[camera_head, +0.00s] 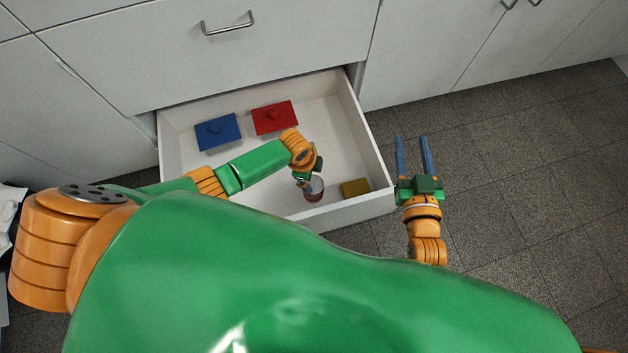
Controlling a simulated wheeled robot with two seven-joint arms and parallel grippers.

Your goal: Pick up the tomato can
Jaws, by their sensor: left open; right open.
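The tomato can (315,190) stands in the open white drawer (377,153), near its front wall. It looks like a small can with a red and white side, partly covered by my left gripper. My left gripper (304,184) reaches down into the drawer from the left, right at the can's left side. It is open, but its fingers are small and partly hidden, and I cannot tell whether they touch the can or straddle it. My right gripper (411,138) is open and empty, outside the drawer to its right, above the dark floor.
A blue block with a knob (218,132) and a red one (274,118) lie at the back of the drawer. A yellow block (355,188) lies right of the can. White cabinets (130,62) stand behind. The tiled floor (520,170) at right is clear.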

